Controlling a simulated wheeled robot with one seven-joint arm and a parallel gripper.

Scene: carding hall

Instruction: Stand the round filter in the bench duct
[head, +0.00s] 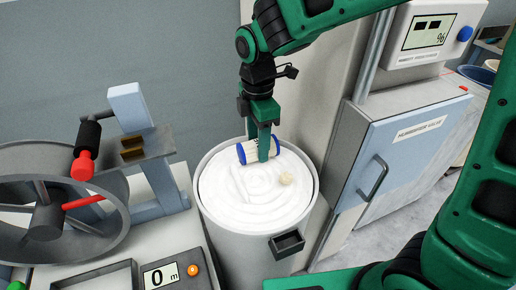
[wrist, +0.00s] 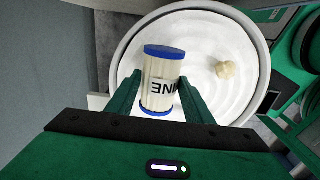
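The round filter (head: 246,152) is a pale pleated cylinder with blue end caps. It lies on its side over the white coiled sliver in the can in the head view. In the wrist view the filter (wrist: 160,68) shows part of a black label. My gripper (head: 264,155) reaches down over it, one finger across its middle. In the wrist view the fingers of my gripper (wrist: 159,76) stand on either side of the filter; whether both press on it cannot be told. I cannot make out a bench duct for certain.
The round can (head: 246,228) of sliver also holds a small cream lump (head: 286,179). Left is a bench with a grey wheel-like reel (head: 45,222), a blue-grey stand (head: 130,103) and a counter reading 0 m (head: 163,276). Right stands a blue-doored humidifier cabinet (head: 410,143).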

